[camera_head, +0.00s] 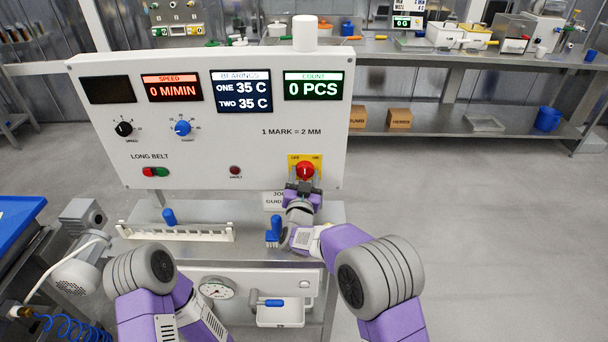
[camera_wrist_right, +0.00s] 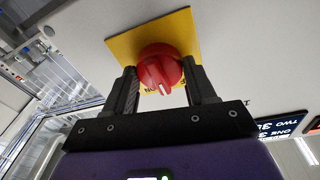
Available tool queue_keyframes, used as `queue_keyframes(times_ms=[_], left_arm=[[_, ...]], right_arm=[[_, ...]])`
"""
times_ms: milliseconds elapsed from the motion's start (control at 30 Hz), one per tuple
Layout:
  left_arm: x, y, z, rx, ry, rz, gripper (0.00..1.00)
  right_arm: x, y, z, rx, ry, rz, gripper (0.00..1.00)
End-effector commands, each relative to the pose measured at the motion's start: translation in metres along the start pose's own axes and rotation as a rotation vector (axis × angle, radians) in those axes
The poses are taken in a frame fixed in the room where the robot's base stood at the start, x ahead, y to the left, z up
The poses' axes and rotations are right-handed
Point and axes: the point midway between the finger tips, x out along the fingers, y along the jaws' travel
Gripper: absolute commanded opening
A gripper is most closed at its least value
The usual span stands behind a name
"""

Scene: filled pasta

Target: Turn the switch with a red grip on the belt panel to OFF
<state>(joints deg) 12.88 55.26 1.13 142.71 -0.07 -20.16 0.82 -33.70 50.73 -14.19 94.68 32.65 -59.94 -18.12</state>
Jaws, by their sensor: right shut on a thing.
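The switch with a red grip (camera_head: 305,170) sits on a yellow plate (camera_head: 318,160) at the lower right of the white belt panel (camera_head: 220,150). The plate reads OFF at left and ON at right. The grip's white mark points roughly upward, between the two words. My right gripper (camera_head: 303,185) is at the switch from below. In the right wrist view the red grip (camera_wrist_right: 160,70) lies between the two dark fingers of my right gripper (camera_wrist_right: 162,78), which is shut on it. My left arm shows at lower left; its gripper is out of view.
A black speed knob (camera_head: 124,129), a blue knob (camera_head: 182,128) and green and red buttons (camera_head: 154,172) are on the panel. Below, a bench holds a white rail (camera_head: 180,232) and a blue-handled brush (camera_head: 273,232). Open floor lies to the right.

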Motion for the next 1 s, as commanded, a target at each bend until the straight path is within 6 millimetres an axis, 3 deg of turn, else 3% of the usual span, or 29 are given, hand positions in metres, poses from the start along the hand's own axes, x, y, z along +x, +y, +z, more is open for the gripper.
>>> queue_keyframes(times_ms=[600,1000], left_arm=[[-0.012,0.005,0.001,0.000,0.000,0.000,0.43],[-0.016,0.006,0.001,0.000,0.000,0.000,0.43]], right_arm=[[0.000,0.001,0.001,-0.553,0.034,-0.052,0.25],[0.000,0.002,0.002,-0.749,0.045,-0.070,0.25]])
